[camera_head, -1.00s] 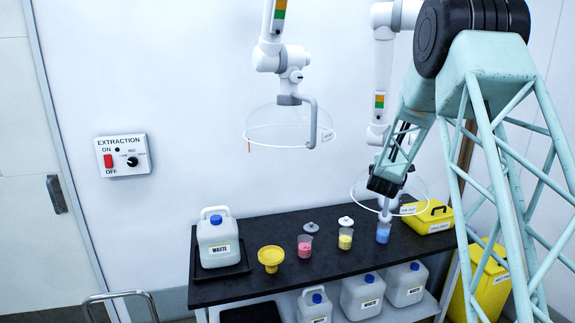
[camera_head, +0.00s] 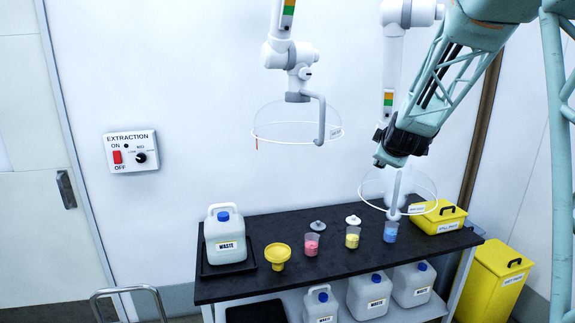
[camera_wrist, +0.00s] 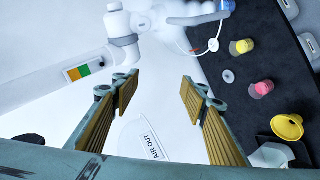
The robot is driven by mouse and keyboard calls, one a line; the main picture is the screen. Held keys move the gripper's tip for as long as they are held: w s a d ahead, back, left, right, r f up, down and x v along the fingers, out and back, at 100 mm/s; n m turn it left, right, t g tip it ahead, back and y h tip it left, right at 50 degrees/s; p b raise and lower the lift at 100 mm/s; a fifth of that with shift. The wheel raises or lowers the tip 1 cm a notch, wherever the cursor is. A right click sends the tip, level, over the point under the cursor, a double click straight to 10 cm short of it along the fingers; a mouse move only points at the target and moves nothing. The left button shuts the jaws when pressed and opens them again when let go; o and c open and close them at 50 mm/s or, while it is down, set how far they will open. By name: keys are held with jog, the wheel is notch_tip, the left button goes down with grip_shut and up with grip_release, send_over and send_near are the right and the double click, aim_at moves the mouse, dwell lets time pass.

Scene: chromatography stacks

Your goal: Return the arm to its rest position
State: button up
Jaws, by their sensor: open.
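My gripper (camera_wrist: 155,95) is open and empty in the wrist view, its two ribbed fingers spread apart. In the head view my gripper (camera_head: 388,162) hangs at the end of my pale green arm, in the air above the right part of the black bench (camera_head: 340,255). It overlaps the right clear extraction hood (camera_head: 425,185) in the picture; I cannot tell whether they touch. The fingertips are hard to make out in the head view.
On the bench stand a waste jug (camera_head: 225,232), a yellow funnel (camera_head: 278,254), and pink (camera_head: 312,245), yellow (camera_head: 352,238) and blue (camera_head: 390,232) beakers. A left hood (camera_head: 297,120) hangs above. A yellow box (camera_head: 438,217) sits right.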

jog(key=s+a+r+m+g+y, duration=0.15)
jog(key=s+a, duration=0.25)
jog(key=s, duration=0.6)
jog(key=s+a+m+g+y+b, duration=0.1)
jog(key=s+a+m, duration=0.15)
jog(key=s, duration=0.75)
jog(key=s+a+r+m+g+y, duration=0.15)
jog(key=s+a, duration=0.25)
jog(key=s, duration=0.6)
jog(key=s+f+m+g+b, duration=0.1)
jog(key=s+f, duration=0.3)
jog(key=s, duration=1.4)
jog(key=s+a+f+m+g+h, duration=0.1)
jog(key=s+f+m+g, duration=0.3)
jog(key=s, duration=1.5)
jog(key=shift+a+f+m+b, duration=0.2)
jog(key=shift+m+b, duration=0.15)
jog(key=shift+b, duration=0.05)
jog(key=shift+c, duration=0.5)
